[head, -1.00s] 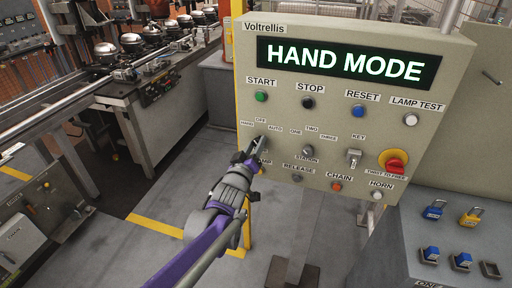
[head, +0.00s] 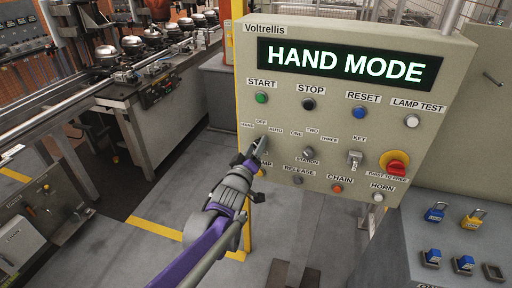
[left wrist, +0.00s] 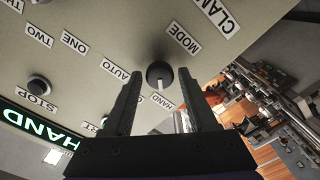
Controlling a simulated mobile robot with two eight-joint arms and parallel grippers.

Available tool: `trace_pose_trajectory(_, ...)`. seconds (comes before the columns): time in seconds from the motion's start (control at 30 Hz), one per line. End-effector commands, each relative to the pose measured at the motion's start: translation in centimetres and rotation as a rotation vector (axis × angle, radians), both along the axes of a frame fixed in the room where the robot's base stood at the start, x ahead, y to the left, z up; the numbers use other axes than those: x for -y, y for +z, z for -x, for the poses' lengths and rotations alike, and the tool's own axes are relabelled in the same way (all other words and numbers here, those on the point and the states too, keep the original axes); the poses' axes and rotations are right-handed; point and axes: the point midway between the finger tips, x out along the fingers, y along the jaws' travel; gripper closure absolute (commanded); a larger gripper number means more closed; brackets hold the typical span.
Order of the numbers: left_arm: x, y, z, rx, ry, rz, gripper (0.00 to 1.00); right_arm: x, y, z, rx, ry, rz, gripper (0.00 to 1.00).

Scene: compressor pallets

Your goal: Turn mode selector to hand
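The control panel (head: 330,120) has a display (head: 347,63) that reads HAND MODE. The mode selector (left wrist: 160,75) is a dark round knob with a light pointer. In the left wrist view its pointer aims at the HAND label (left wrist: 163,101). My left gripper (left wrist: 162,74) is open, with one finger on each side of the knob in that view; I cannot tell if they touch it. In the head view my left gripper (head: 259,147) is at the panel's left side and largely hides the knob. My right gripper is not in view.
Nearby on the panel are the station selector (head: 308,153), the key switch (head: 354,159), the start button (head: 261,98) and a red emergency stop (head: 396,167). A box with padlocks (head: 435,212) stands at lower right. A machine line (head: 150,85) is at left.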

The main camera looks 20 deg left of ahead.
Motion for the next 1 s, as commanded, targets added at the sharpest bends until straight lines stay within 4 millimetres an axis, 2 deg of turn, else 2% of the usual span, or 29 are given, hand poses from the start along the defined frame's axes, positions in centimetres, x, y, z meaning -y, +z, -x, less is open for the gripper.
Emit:
trace_pose_trajectory(0.3,0.0,0.0,0.0,0.0,0.0,0.0,0.3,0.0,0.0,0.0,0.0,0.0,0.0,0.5)
trace_pose_trajectory(0.43,0.0,0.0,0.7,0.0,0.0,-0.001,0.3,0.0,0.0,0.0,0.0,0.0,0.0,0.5)
trace_pose_trajectory(0.57,-0.1,0.0,2.8,0.0,0.0,-0.001,0.3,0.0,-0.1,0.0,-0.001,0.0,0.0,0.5)
trace_pose_trajectory(0.8,-0.3,0.0,7.6,0.0,0.0,0.0,0.3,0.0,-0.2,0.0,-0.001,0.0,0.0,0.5)
trace_pose_trajectory(1.0,-0.4,0.0,10.1,0.0,0.0,-0.001,0.3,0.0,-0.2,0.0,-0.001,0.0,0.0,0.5)
